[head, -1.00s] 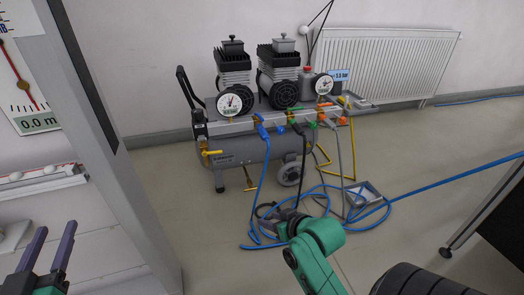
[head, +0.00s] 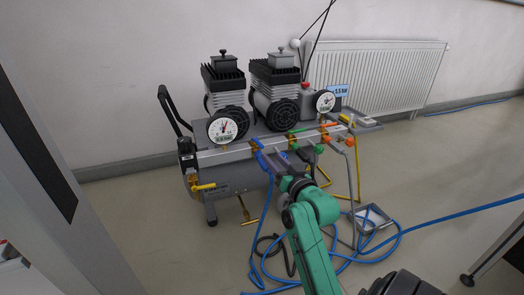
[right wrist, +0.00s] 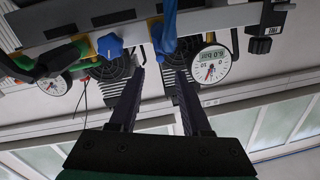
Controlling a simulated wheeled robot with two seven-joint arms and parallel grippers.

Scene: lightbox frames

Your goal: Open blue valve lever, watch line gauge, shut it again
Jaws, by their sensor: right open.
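The compressor's front rail carries a blue valve lever (head: 257,145) with a blue hose (head: 265,205) hanging below it. In the upside-down right wrist view, the blue lever (right wrist: 158,38) shows beyond the fingertips, roughly between them. My right gripper (head: 268,157) is open and empty, close to the lever; contact cannot be told. Its two dark fingers also show in the right wrist view (right wrist: 160,74). A round white gauge (head: 222,128) sits left of the lever, its small digits hard to read. A second gauge (head: 325,101) is at the right end. My left gripper is out of view.
A blue knob (right wrist: 110,45) sits beside the lever, with green and orange fittings further along the rail. A yellow handle (head: 204,187) juts out at the lower left. Hoses lie looped on the floor near a metal tray (head: 374,218). A radiator (head: 375,78) stands behind.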

